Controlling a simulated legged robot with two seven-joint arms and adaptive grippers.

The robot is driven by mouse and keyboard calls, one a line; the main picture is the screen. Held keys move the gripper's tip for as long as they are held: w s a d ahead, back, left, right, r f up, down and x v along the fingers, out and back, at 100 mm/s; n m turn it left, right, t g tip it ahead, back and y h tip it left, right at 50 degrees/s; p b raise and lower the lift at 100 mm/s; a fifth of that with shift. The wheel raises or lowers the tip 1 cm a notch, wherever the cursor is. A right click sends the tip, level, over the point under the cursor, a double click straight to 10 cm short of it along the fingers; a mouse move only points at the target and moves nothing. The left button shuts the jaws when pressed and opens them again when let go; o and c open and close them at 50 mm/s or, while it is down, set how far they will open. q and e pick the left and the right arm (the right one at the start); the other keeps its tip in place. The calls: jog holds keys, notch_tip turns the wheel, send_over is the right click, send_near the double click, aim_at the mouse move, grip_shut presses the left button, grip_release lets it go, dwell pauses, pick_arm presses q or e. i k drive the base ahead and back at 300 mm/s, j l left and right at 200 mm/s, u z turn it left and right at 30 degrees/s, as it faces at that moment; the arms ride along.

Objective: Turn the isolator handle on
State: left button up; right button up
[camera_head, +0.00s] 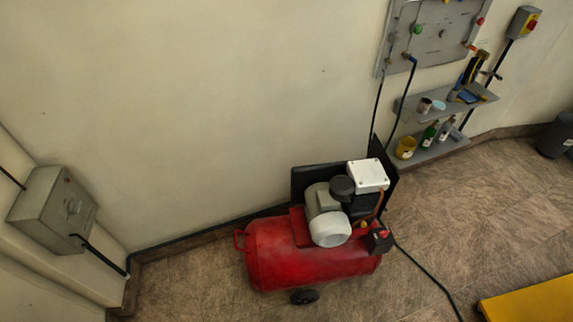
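A small grey box (517,22) with a red handle (531,25) on a yellow plate is on the wall at the top right; it looks like the isolator. The handle is too small here to tell its position. A black conduit (497,62) runs down from this box. Neither of my grippers is in view, and nothing touches the handle.
A red compressor (305,262) stands on the floor by the wall. A grey wall panel (438,35) and shelves (480,98) with bottles are left of the isolator. Another grey box (55,210) is at left. A yellow object (530,302) is at lower right.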

aim_at(74, 208)
jog(key=l+u, duration=0.15)
jog(key=u, duration=1.8)
jog(key=k+j, duration=0.05)
jog(key=j, duration=0.05)
